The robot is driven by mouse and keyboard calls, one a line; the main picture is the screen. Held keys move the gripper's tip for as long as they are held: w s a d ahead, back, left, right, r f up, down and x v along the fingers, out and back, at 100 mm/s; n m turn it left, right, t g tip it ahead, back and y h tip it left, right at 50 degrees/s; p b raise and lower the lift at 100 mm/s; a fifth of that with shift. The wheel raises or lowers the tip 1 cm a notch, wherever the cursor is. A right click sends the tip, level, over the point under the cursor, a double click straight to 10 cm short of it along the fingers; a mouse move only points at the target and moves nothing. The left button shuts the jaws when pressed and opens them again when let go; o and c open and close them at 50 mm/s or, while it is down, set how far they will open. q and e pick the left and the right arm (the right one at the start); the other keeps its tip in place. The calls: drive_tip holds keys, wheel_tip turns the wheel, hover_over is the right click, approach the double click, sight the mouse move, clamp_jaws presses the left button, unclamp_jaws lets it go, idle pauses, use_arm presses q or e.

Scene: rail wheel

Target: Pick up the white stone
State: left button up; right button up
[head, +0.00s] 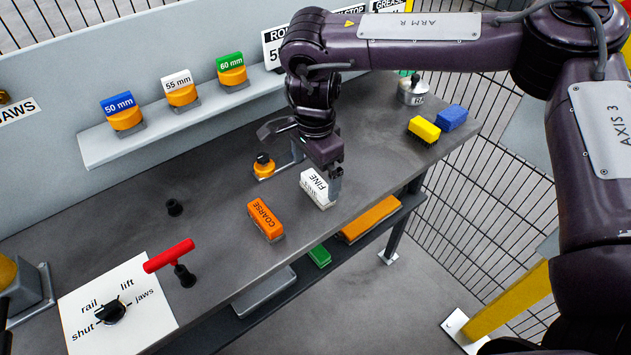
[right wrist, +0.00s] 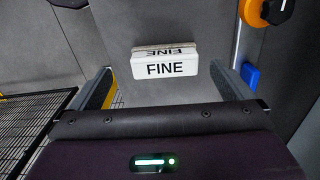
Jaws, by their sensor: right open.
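The white stone (head: 312,190), marked FINE, lies on the grey workbench (head: 215,230) near its front edge. It also shows in the right wrist view (right wrist: 165,67), centred between the lines of the two fingers and a little beyond their tips. My right gripper (head: 335,186) is close beside the stone, pointing down, and partly overlaps it in the head view. In the right wrist view the fingers (right wrist: 165,88) are spread wide with nothing between them. I cannot tell the exact height of the fingertips. My left gripper is not in view.
An orange COARSE stone (head: 265,220) lies left of the white stone. An orange-black knob (head: 263,166) stands behind it. Yellow (head: 424,130) and blue (head: 452,117) blocks lie to the right. A red handle (head: 168,256) and switch panel (head: 118,305) are at the left.

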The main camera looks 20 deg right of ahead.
drive_tip(key=f+p, duration=0.1)
drive_tip(key=f, duration=0.2)
drive_tip(key=shift+w+d+f+p, duration=0.15)
drive_tip(key=shift+w+f+p, duration=0.1)
drive_tip(key=shift+p, duration=0.1)
wheel_tip(320, 180, down, 2)
drive_tip(key=shift+w+f, duration=0.1)
drive_tip(key=c, duration=1)
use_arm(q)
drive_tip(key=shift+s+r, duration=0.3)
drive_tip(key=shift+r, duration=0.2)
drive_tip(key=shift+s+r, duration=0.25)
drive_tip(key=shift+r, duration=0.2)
use_arm(e)
drive_tip(key=shift+c, duration=0.2)
drive_tip(key=shift+r, duration=0.25)
wheel_tip(320, 180, up, 10)
drive_tip(key=shift+w+f+b, duration=0.1)
drive_tip(key=shift+f+b, duration=0.15)
drive_tip(key=shift+b, duration=0.7)
use_arm(q)
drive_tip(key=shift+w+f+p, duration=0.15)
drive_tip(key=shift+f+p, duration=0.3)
drive_tip(key=shift+p, duration=0.1)
use_arm(e)
wheel_tip(320, 180, up, 10)
hover_over(315, 183)
drive_tip(key=shift+r, duration=0.15)
